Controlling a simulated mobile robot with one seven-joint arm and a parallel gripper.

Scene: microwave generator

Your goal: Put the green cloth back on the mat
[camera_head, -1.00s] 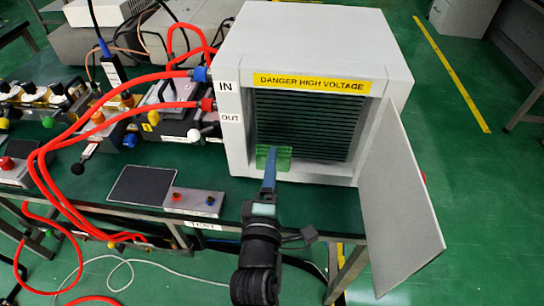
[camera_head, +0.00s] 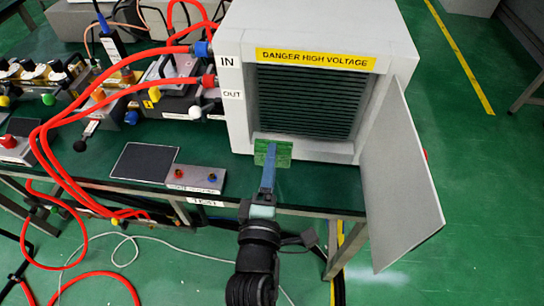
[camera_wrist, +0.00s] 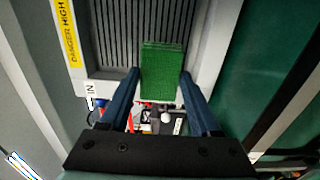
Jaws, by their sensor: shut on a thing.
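The green cloth (camera_head: 272,153) is a small folded bright green piece held at the lower front of the open cabinet, near its left edge. My gripper (camera_head: 269,168) is shut on it; in the wrist view the cloth (camera_wrist: 162,65) stands between the two blue fingers (camera_wrist: 159,78). The dark rectangular mat (camera_head: 144,162) lies bare on the green table, left of my gripper.
The cabinet (camera_head: 238,110) has its door (camera_head: 400,175) open to the right. Red hoses (camera_head: 62,150) run at left, beside several instruments.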

